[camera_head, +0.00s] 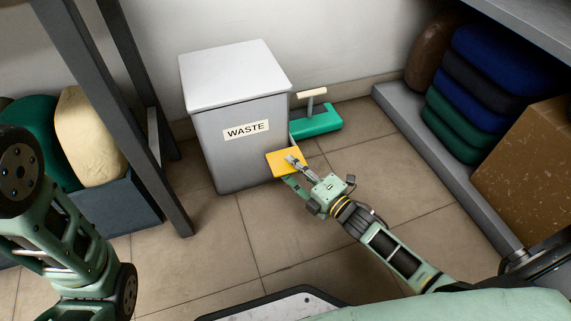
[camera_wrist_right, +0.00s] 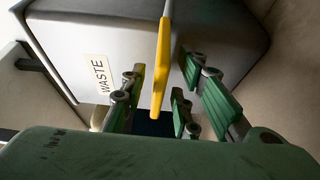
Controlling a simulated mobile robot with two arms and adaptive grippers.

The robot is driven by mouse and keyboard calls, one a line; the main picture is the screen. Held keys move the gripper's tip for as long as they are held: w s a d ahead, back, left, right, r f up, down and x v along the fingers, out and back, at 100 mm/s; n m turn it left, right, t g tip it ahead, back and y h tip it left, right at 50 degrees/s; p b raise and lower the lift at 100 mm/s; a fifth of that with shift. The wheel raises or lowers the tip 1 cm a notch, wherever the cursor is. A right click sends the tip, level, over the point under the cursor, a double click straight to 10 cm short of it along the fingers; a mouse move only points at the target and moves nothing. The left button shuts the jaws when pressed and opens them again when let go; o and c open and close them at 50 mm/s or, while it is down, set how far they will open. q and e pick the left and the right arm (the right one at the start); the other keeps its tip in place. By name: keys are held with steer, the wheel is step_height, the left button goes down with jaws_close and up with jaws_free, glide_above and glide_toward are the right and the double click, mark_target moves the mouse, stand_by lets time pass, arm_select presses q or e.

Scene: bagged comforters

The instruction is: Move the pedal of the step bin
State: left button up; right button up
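The step bin (camera_head: 245,135) is a grey box labelled WASTE with a pale, closed lid; it stands against the back wall. Its yellow pedal (camera_head: 282,158) is a flat plate at the bin's lower right side. In the right wrist view the pedal (camera_wrist_right: 160,75) shows edge-on, in front of the bin (camera_wrist_right: 115,45). My right gripper (camera_head: 291,173) is at the pedal's near edge. In the wrist view its green fingers (camera_wrist_right: 160,98) stand apart on both sides of the pedal, with gaps visible. Contact cannot be told. My left arm shows at the left; its gripper is out of view.
A green object with a pale handle (camera_head: 315,120) stands on the floor right of the bin. A grey table leg (camera_head: 135,115) is at left. A low grey shelf (camera_head: 440,165) with folded bags and a brown box (camera_head: 530,165) is at right. The tiled floor in front is clear.

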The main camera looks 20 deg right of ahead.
mark_target(275, 152)
steer(key=shift+b+x, duration=0.55)
steer(key=shift+x, duration=1)
steer(key=shift+c, duration=0.4)
jaws_close()
